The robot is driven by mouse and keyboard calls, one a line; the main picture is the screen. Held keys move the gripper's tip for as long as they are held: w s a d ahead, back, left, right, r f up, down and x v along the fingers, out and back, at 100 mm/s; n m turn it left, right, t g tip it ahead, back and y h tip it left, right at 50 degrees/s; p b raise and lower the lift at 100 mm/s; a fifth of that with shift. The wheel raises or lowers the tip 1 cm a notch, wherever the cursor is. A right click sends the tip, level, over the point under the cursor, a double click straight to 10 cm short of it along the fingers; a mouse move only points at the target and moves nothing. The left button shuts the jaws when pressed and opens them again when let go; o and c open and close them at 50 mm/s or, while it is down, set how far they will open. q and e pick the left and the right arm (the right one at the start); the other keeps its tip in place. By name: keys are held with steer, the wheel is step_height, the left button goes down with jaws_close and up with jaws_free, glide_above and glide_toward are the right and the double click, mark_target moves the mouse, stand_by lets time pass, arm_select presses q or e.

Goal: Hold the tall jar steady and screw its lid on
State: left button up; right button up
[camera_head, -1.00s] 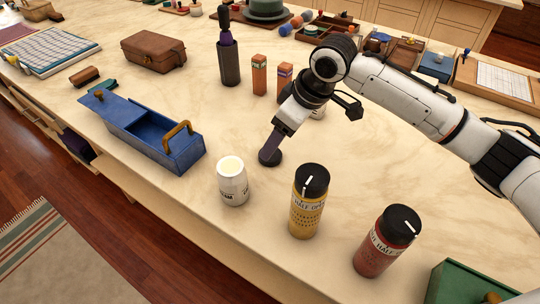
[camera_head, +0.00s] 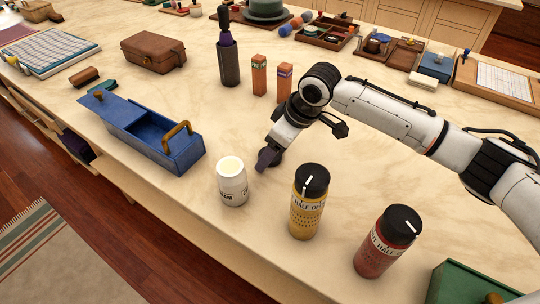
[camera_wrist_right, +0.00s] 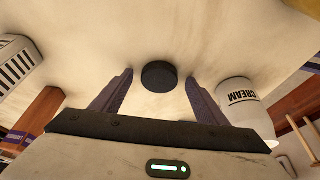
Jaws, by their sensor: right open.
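The white jar (camera_head: 232,183), with dark lettering, stands upright and open-topped near the counter's front edge. In the right wrist view its CREAM label shows to the right (camera_wrist_right: 243,97). A round black lid (camera_head: 278,158) lies on the counter just right of the jar, partly hidden by my gripper. My right gripper (camera_head: 268,158) is low over the counter beside the jar. In the right wrist view its fingers are spread on either side of the lid (camera_wrist_right: 159,76), with gaps to both sides. My left gripper is not in view.
A yellow jar (camera_head: 308,205) and a red jar (camera_head: 386,243), both black-capped, stand at the right front. An open blue box (camera_head: 185,155) is left of the white jar. A green box (camera_head: 465,285) sits at the lower right. Two small orange boxes (camera_head: 259,76) stand behind my gripper.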

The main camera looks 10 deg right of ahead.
steer(key=c, duration=1.1)
steer(key=shift+r, duration=0.1)
step_height(320, 180, up, 10)
steer(key=shift+f+p, duration=0.1)
steer(key=shift+p, duration=0.2)
